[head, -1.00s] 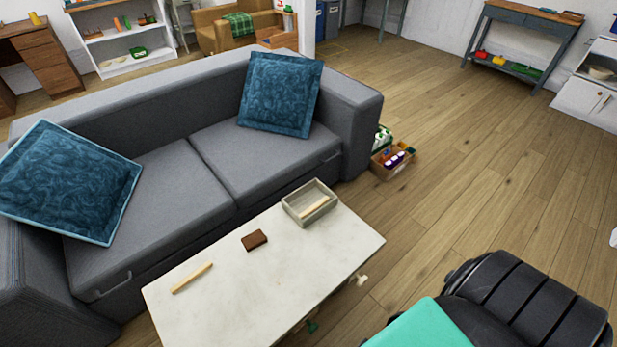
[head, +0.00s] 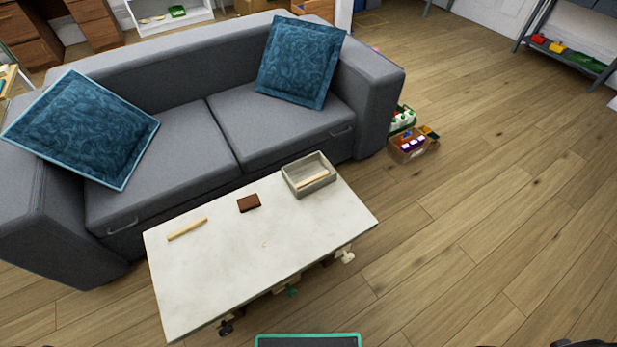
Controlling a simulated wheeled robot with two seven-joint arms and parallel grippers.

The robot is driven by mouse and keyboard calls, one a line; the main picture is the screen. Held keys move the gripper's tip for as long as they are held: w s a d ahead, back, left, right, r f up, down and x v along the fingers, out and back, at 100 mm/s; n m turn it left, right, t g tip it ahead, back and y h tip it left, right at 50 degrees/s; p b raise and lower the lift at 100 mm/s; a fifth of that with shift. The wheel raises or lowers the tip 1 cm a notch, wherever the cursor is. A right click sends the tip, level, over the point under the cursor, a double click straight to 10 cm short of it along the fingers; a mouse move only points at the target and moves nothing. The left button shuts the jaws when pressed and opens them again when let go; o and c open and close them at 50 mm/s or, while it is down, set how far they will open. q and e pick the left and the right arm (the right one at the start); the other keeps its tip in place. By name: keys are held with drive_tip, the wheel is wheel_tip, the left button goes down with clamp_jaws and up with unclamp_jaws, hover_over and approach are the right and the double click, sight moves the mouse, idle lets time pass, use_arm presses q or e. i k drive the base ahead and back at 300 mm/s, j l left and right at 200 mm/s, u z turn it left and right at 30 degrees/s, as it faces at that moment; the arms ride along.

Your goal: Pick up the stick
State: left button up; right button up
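A light wooden stick (head: 187,229) lies on the left part of the white coffee table (head: 225,275), near the edge facing the sofa. A second, similar stick (head: 312,180) lies inside a grey open tray (head: 291,187) at the table's far right corner. A small brown block (head: 248,203) lies on the table between them. Neither of my grippers shows in the head view.
A grey sofa (head: 165,145) with two blue pillows (head: 301,61) stands close behind the table. Boxes of small items (head: 411,147) stand on the floor by the sofa's right end. The wooden floor (head: 490,210) to the right is clear.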

sight(180, 231)
drive_tip(key=j+u, duration=0.35)
drive_tip(key=i+j+u, duration=0.1)
drive_tip(key=u, duration=0.2)
drive_tip(key=i+j+u, duration=0.1)
drive_tip(key=j+u, duration=0.25)
drive_tip(key=l, duration=0.1)
